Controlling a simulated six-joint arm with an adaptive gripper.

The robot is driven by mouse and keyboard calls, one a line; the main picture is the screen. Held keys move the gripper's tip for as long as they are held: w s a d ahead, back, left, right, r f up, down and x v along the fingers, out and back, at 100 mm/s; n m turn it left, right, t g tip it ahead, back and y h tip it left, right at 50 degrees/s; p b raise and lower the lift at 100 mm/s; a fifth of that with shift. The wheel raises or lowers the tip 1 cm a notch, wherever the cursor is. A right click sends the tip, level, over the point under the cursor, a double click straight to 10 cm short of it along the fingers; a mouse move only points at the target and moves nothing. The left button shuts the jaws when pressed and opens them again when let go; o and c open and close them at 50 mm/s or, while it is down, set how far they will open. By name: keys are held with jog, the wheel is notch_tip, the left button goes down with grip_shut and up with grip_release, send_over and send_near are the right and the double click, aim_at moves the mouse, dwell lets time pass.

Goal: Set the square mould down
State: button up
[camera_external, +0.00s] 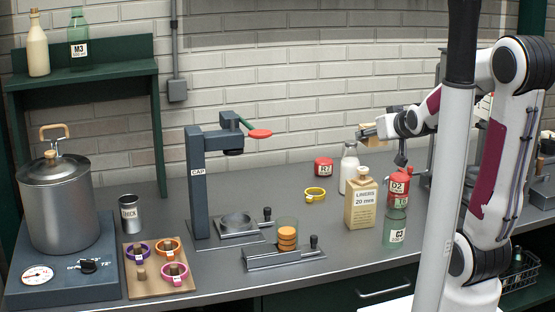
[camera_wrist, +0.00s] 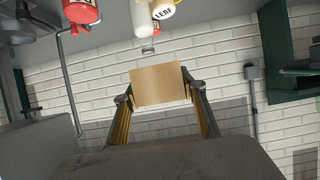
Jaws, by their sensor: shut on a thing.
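The square mould (camera_wrist: 160,86) is a pale wooden square held between the two fingertips of my gripper (camera_wrist: 160,92) in the wrist view. In the external view my gripper (camera_external: 380,128) is raised above the bench at the right of centre, shut on the mould (camera_external: 366,134). The mould is in the air, near the back wall and above the white bottle and the liners bottle. Its far side is hidden.
The capping press (camera_external: 200,185) stands left; bare bench (camera_external: 345,245) shows in front.

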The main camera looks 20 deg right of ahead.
aim_at(377, 144)
jog(key=shift+d, duration=0.15)
jog(key=shift+m+h, duration=0.3)
jog(key=d+f, duration=0.1)
jog(key=w+d+f, duration=0.1)
jog(key=f, duration=0.1)
jog(key=shift+d+f, duration=0.2)
jog(key=shift+f, duration=0.1)
jog(key=w+d+f+n+y, duration=0.1)
jog(key=w+d+f, duration=0.35)
jog(key=w, duration=0.45)
jog(key=w+d+f+n+y, duration=0.1)
jog(key=w+d+f, duration=0.3)
jog(key=w, duration=0.5)
jog(key=w+d+f+n+y, duration=0.1)
jog(key=w+d+f, duration=0.1)
jog(key=w+d, duration=0.5)
jog(key=w+a+r+n+g+y, duration=0.1)
jog(key=w+a+n+y, duration=0.1)
jog(key=w+a, duration=0.2)
jog(key=shift+a+r, duration=0.25)
jog(key=shift+a, duration=0.05)
